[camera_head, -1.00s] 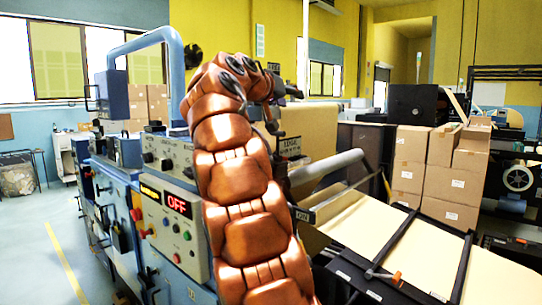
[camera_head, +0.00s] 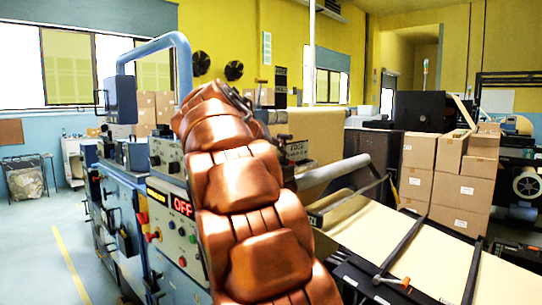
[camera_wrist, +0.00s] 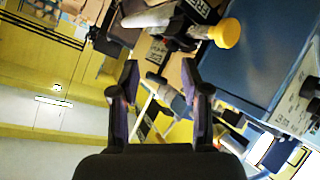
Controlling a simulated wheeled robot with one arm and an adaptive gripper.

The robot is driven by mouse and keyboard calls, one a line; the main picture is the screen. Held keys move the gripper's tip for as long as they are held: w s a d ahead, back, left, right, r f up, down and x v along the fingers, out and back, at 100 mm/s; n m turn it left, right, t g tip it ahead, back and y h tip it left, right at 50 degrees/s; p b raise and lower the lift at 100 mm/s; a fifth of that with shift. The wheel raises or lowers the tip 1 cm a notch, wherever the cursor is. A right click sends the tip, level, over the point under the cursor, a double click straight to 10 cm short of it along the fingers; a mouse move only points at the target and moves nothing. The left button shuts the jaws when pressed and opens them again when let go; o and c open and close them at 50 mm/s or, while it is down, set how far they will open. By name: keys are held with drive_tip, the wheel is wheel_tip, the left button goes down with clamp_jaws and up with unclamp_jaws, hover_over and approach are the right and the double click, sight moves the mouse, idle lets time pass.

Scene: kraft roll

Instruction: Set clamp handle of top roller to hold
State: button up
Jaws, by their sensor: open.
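My gripper (camera_wrist: 160,75) is open and empty in the wrist view, its two dark fingers apart. A yellow round knob (camera_wrist: 226,33) on a pale bar lies beyond the fingertips at upper right, apart from them. A dark plate with white letters, seemingly FREE, is beside it. I cannot tell whether this is the top roller's clamp handle. In the head view my copper arm hides most of my gripper and the machine behind it. A lever with an orange knob (camera_head: 405,282) lies on the lower frame at right, far from my gripper.
The blue machine with an OFF display (camera_head: 183,207) stands left of my arm. A kraft paper web (camera_head: 385,235) slopes down to the right under dark bars. Stacked cartons (camera_head: 445,180) stand behind it. The floor at far left is clear.

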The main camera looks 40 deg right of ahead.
drive_tip(key=shift+a+f, duration=0.15)
drive_tip(key=shift+f, duration=0.05)
idle(0.5)
